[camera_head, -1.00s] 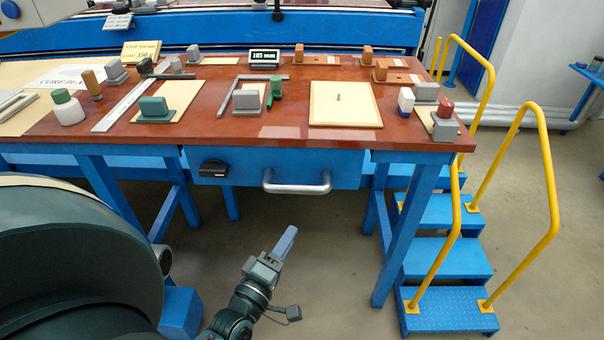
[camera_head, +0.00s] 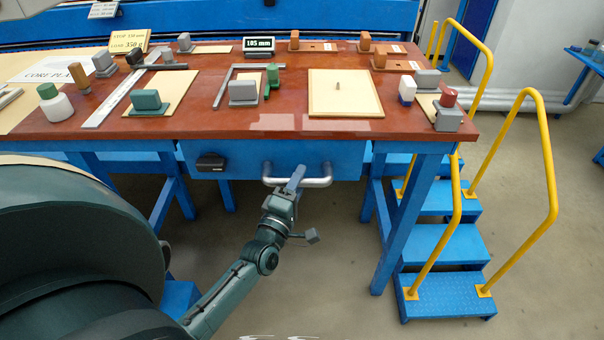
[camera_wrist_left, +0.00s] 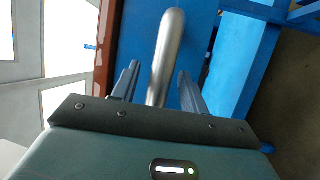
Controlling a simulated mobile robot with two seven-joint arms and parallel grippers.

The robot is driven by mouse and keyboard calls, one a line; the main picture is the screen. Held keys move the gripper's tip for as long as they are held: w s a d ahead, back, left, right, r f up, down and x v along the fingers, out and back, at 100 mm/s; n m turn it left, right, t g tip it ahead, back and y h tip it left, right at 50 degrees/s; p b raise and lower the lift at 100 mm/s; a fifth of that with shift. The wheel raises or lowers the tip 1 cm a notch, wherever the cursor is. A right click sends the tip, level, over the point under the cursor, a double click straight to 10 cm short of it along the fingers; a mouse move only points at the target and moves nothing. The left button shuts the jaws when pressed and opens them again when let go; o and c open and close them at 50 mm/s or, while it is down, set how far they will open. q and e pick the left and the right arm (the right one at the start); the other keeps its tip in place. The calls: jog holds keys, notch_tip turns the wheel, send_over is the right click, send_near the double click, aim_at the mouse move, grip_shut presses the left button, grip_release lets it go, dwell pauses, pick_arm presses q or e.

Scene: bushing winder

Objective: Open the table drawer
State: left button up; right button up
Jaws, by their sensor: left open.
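The table drawer (camera_head: 233,162) is a blue front under the red-brown tabletop, and it looks shut. Its silver bar handle (camera_head: 318,181) runs across the front; in the left wrist view the handle (camera_wrist_left: 168,50) stands between my two fingers. My left gripper (camera_head: 295,178) is at the middle of the handle. In the left wrist view the left gripper (camera_wrist_left: 157,85) is open, with one finger on each side of the bar and a gap beside it. My right gripper is not in view.
The tabletop (camera_head: 220,130) holds blocks, a white bottle (camera_head: 56,105) and a display (camera_head: 260,46). A black box (camera_head: 211,162) sits on the drawer front left of the handle. Blue table legs (camera_head: 405,220) and steps with yellow rails (camera_head: 545,170) stand right. The floor before the drawer is clear.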

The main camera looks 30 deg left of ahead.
pick_arm(q)
jog(key=shift+x, duration=1.15)
jog(key=shift+c, duration=0.5)
grip_shut()
